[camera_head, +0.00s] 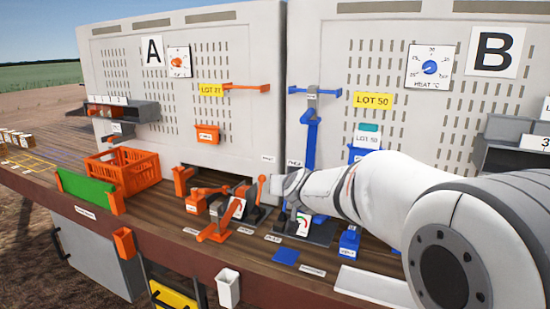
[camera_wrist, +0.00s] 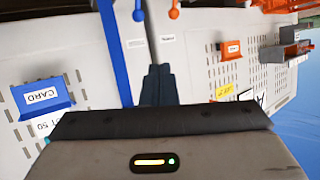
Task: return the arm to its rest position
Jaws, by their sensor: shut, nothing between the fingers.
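My white arm reaches in from the lower right of the head view. Its end, with my gripper (camera_head: 278,186), is over the bench between the orange and blue levers. The gripper is small there and its fingers are hard to make out. In the wrist view the dark fingers of my gripper (camera_wrist: 157,72) are together with nothing between them. An orange-knobbed lever (camera_wrist: 174,13) and a blue-knobbed lever (camera_wrist: 138,14) show at the top of the wrist view, beyond the fingertips. The orange lever (camera_head: 261,188) also stands beside the gripper in the head view.
Panels A (camera_head: 152,51) and B (camera_head: 494,52) stand behind the wooden bench. A blue post (camera_head: 309,140) rises close to my gripper. An orange crate (camera_head: 123,172) is at left. A blue CARD holder (camera_wrist: 42,98) shows in the wrist view. A white cup (camera_head: 228,288) hangs at the front edge.

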